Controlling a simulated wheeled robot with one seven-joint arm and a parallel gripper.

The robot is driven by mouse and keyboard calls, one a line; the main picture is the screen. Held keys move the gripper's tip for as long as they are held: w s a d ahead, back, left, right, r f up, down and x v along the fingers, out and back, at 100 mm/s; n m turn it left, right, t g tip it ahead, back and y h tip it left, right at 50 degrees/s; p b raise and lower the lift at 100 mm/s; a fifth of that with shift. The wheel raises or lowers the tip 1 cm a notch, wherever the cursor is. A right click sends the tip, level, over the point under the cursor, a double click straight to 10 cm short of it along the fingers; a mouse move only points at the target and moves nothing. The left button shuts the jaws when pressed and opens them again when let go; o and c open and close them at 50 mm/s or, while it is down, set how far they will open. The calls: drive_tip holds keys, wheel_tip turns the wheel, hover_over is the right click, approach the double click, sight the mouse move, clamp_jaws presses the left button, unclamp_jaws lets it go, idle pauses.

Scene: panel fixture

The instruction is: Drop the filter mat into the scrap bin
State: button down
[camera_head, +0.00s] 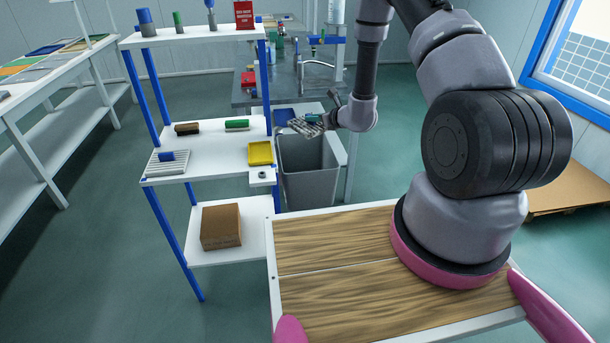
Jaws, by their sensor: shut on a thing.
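My gripper (322,121) is at the end of my outstretched arm and looks shut on a flat, pale, ribbed piece, which appears to be the filter mat (306,127). The gripper hides part of the mat, and a small green patch shows beside it. The scrap bin (312,188) looks like the open-topped grey bin on the floor, right of the shelf rack. In the picture the mat is above the bin's back rim, apart from the bin's front wall. I cannot tell how high it hangs or whether it is fully over the opening.
The white shelf rack (218,157) with blue posts stands close left of the bin, holding a yellow tray (260,153), brushes and a cardboard box (221,226). A grey bench with a sink tap (318,64) stands behind. A wooden-topped surface (335,245) is in front.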

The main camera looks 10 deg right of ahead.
drive_tip(key=shift+f, duration=2.55)
drive_tip(key=c, duration=0.7)
unclamp_jaws()
drive_tip(key=shift+c, duration=0.2)
drive_tip(key=shift+s, duration=0.1)
drive_tip(key=v, duration=1)
drive_tip(key=shift+s+d+r, duration=0.15)
drive_tip(key=shift+s+r, duration=0.05)
drive_tip(key=shift+s, duration=0.05)
